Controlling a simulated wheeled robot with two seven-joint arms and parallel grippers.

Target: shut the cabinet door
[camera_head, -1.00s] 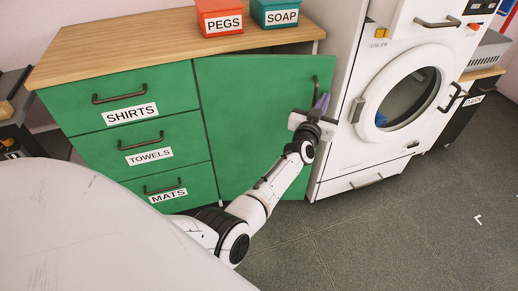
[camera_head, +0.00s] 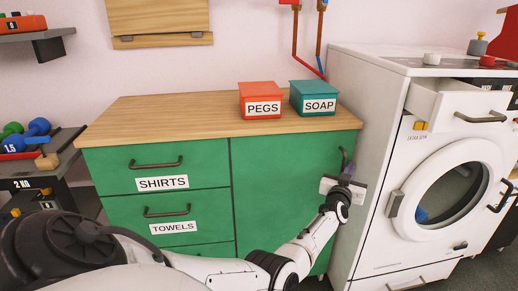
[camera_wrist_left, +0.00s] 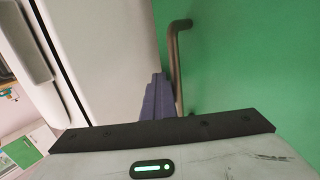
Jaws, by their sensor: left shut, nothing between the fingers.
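The green cabinet door (camera_head: 285,185) is on the right half of the wooden-topped cabinet, next to the drawers. In the head view it looks flush with the cabinet front, with no clear gap along its top edge. Its dark handle (camera_head: 342,158) is near the upper right edge. My left gripper (camera_head: 347,171) is shut and empty, at the door's right edge beside the handle. In the left wrist view the shut fingers (camera_wrist_left: 157,98) lie just left of the handle (camera_wrist_left: 177,62); I cannot tell whether they touch the door. My right gripper is not in view.
A white washing machine (camera_head: 385,150) stands close to the right of the cabinet, with its top drawer (camera_head: 450,105) pulled out. A red PEGS box (camera_head: 260,92) and a teal SOAP box (camera_head: 312,90) sit on the worktop (camera_head: 170,117). Drawers labelled SHIRTS (camera_head: 115,160) and TOWELS (camera_head: 118,208) look shut.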

